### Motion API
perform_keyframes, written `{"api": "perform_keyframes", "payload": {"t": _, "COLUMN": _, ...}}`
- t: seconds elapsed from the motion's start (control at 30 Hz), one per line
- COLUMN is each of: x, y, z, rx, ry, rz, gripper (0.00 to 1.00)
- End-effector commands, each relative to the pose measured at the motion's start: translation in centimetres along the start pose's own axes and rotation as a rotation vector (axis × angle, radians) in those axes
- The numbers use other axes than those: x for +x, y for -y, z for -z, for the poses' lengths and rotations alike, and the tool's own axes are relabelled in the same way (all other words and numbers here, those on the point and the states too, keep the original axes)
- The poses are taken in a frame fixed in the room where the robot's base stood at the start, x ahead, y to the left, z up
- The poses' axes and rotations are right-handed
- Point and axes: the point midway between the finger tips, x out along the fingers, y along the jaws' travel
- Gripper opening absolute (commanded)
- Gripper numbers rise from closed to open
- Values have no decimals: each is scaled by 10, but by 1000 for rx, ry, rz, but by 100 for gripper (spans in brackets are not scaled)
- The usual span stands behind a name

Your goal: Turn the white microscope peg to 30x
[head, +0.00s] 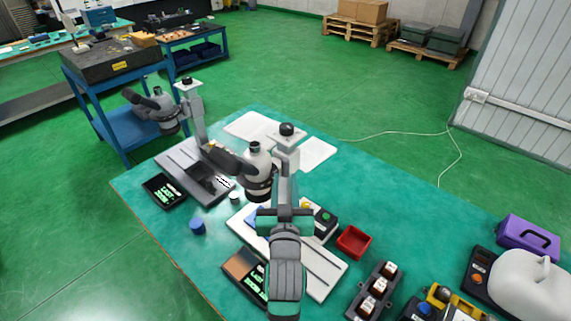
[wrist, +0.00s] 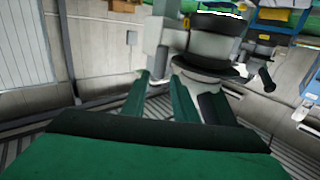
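Two microscopes stand on the green table (head: 400,215). The nearer one has a pale head (head: 257,160) with a black collar and a pale post (head: 287,150); its head also shows in the wrist view (wrist: 212,45). The other microscope (head: 165,110) stands further left over a dark base (head: 195,172). I cannot make out a white peg or any 30x mark on either one. My gripper (head: 285,195) is in front of the nearer microscope in the head view. In the wrist view its green fingers (wrist: 160,98) are apart with nothing seen between them, pointing towards the post and head.
A white cylinder (head: 235,197) and a blue cylinder (head: 197,227) stand left of my arm. A red tray (head: 353,242), a block with several white-topped pieces (head: 376,290) and a purple case (head: 528,237) are to the right. The table's middle right is clear.

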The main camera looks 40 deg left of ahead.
Motion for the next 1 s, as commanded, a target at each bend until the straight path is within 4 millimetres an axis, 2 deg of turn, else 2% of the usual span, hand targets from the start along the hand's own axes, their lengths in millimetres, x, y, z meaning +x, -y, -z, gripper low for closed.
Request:
{"api": "perform_keyframes", "payload": {"t": 0.2, "x": 40, "y": -1, "z": 1, "rx": 0, "ry": -1, "rz": -1, "gripper": 26}}
{"api": "perform_keyframes", "payload": {"t": 0.4, "x": 66, "y": 0, "z": 0, "rx": 1, "ry": 0, "rz": 0, "gripper": 26}}
{"api": "perform_keyframes", "payload": {"t": 0.6, "x": 76, "y": 0, "z": 0, "rx": 1, "ry": 0, "rz": 0, "gripper": 26}}
{"api": "perform_keyframes", "payload": {"t": 0.87, "x": 77, "y": -1, "z": 0, "rx": 1, "ry": 0, "rz": -1, "gripper": 26}}
{"api": "perform_keyframes", "payload": {"t": 1.0, "x": 77, "y": 0, "z": 0, "rx": 1, "ry": 0, "rz": -1, "gripper": 0}}
